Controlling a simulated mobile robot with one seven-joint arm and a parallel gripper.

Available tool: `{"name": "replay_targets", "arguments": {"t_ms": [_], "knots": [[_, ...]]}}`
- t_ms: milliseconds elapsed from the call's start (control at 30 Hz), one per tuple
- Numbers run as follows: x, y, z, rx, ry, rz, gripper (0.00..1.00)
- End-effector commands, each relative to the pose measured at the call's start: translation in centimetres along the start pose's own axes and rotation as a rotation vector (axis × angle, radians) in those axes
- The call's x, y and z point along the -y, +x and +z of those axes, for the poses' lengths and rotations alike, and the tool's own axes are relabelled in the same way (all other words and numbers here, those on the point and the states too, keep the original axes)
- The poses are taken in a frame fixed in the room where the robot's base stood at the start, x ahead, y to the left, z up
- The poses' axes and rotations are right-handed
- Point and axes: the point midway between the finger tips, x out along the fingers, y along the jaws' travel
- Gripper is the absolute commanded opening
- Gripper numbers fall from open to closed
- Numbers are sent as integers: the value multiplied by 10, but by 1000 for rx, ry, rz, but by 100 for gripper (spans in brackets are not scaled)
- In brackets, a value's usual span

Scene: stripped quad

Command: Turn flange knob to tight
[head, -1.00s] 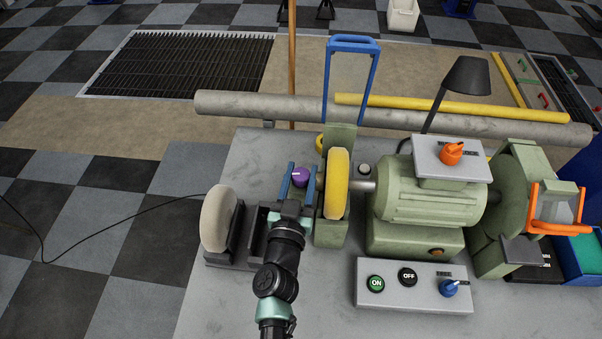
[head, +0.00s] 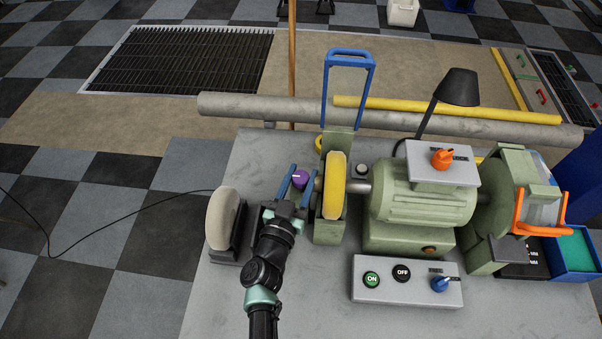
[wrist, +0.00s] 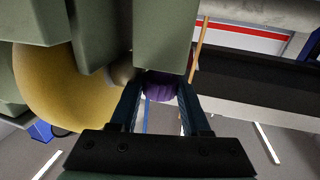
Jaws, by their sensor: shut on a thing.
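The flange knob is a small purple knob (head: 301,178) with a pale mark on top, just left of the yellow wheel (head: 334,186) of the green grinder. My gripper (head: 294,181) has its two blue fingers on either side of the knob and is shut on it. In the wrist view, the purple knob (wrist: 161,86) shows between the tips of the dark blue fingers (wrist: 160,103), below a green block. The fingers hide part of the knob's sides. I cannot read any tight marking near it.
A pale wheel (head: 222,218) in a dark stand is left of my arm. The green grinder motor (head: 420,200) and a grey ON/OFF panel (head: 405,281) are to the right. A grey pipe (head: 270,107) runs behind. The front left bench is bare.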

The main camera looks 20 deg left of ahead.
Motion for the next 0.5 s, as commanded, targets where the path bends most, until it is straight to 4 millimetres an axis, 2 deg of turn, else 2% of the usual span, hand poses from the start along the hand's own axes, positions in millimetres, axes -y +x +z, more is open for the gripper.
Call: {"name": "replay_targets", "arguments": {"t_ms": [67, 100, 233, 267, 500], "knots": [[0, 0, 0, -1, 0, 0, 0], [0, 0, 0, -1, 0, 0, 48], [0, 0, 0, -1, 0, 0, 72], [0, 0, 0, -1, 0, 0, 76], [0, 0, 0, -1, -1, 0, 76]]}}
